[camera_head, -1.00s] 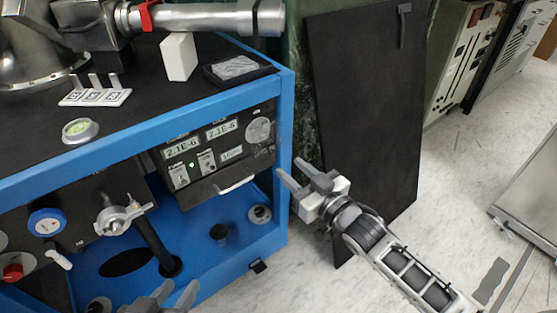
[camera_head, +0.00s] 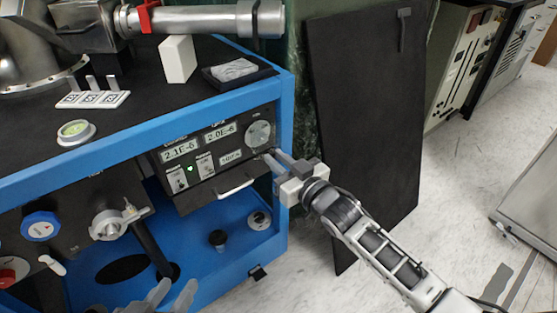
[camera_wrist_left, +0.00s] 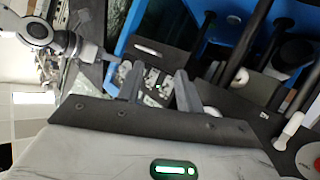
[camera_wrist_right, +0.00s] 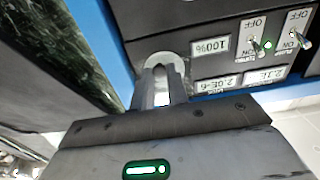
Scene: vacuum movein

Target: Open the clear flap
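I cannot pick out the clear flap for certain; a see-through part is hard to tell against the dark control panel (camera_head: 224,181). A round pale disc (camera_head: 258,133) sits at the panel's right end. My right gripper (camera_head: 268,156) has its fingertips at the panel's lower right, just below the disc. In the right wrist view its fingers (camera_wrist_right: 162,82) are a little apart, in front of the pale disc (camera_wrist_right: 163,60). Nothing clear shows between them. My left gripper (camera_head: 174,291) is open and empty at the bottom of the head view; its open fingers also show in the left wrist view (camera_wrist_left: 158,82).
The panel carries small displays, switches (camera_head: 204,165) and a metal handle (camera_head: 235,188). A blue frame (camera_head: 284,100) surrounds it, with its upright close to my right gripper. A dark board (camera_head: 365,110) leans to the right.

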